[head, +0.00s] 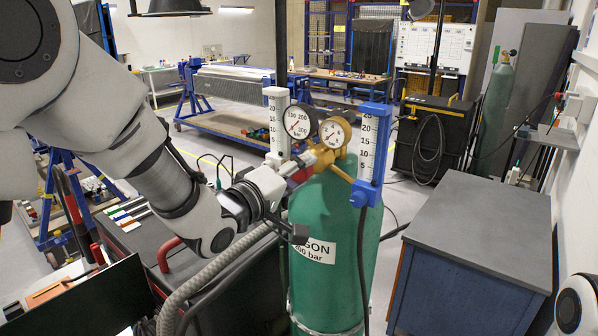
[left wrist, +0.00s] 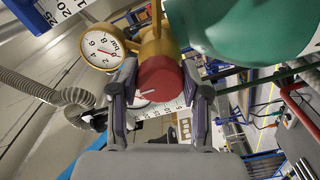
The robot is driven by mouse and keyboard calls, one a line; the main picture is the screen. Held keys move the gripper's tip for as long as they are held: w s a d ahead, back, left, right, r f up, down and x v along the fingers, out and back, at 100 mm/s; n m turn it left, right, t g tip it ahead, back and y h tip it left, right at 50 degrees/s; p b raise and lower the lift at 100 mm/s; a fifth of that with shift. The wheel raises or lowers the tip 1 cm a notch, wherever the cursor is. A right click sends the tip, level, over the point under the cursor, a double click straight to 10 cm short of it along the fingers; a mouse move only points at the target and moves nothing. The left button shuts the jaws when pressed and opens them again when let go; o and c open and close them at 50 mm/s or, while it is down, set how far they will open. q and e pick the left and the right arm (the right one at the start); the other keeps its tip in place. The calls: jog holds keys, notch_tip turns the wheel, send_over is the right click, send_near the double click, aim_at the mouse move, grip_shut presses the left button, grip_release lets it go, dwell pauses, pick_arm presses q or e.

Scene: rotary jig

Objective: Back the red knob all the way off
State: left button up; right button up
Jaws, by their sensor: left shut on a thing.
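The red knob (left wrist: 158,78) sits on the brass regulator (left wrist: 152,45) in the left wrist view, with a pale line on its face. In the head view only a sliver of the knob (head: 303,174) shows beside the brass regulator body (head: 326,157). My left gripper (left wrist: 160,88) has one finger on each side of the knob and is shut on it. In the head view the left gripper (head: 292,190) reaches in from the left, partly hiding the knob. The regulator is at the top of the green cylinder (head: 336,225). My right gripper is not in view.
Two round gauges (head: 335,132) stand above the regulator, between a white scale column (head: 277,120) and a blue-framed one (head: 373,150). A grey-topped cabinet (head: 480,215) stands to the right. A ribbed grey hose (head: 205,275) runs below my left arm.

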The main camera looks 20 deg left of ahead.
pick_arm(q)
jog(key=o, duration=1.1)
jog(key=shift+r, duration=0.2)
jog(key=shift+o, duration=0.2)
jog(key=shift+w+f, duration=0.1)
jog(key=v, duration=0.8)
jog(key=s+f+n+g+y+b, duration=0.1)
jog(key=s+f+g+b, duration=0.3)
jog(key=f, duration=1.9)
jog(key=s+f+g+y+b, duration=0.2)
jog(key=f+g+b, duration=0.4)
jog(key=f, duration=1.8)
jog(key=s+a+f+m+g+y+b, duration=0.1)
jog(key=s+f+m+g, duration=0.1)
jog(key=s+f, duration=0.4)
jog(key=s+a+f+m+g+y+b, duration=0.1)
jog(key=s+a+f+m+g+b, duration=0.1)
jog(key=s+f+m, duration=0.2)
jog(key=s+a+f+m+g+y+b, duration=0.1)
jog(key=s+f+m+g+b, duration=0.1)
jog(key=s+f, duration=0.8)
jog(key=shift+s+a+m+g, duration=0.35)
jog(key=shift+s+m+g, duration=0.15)
jog(key=shift+m, duration=0.3)
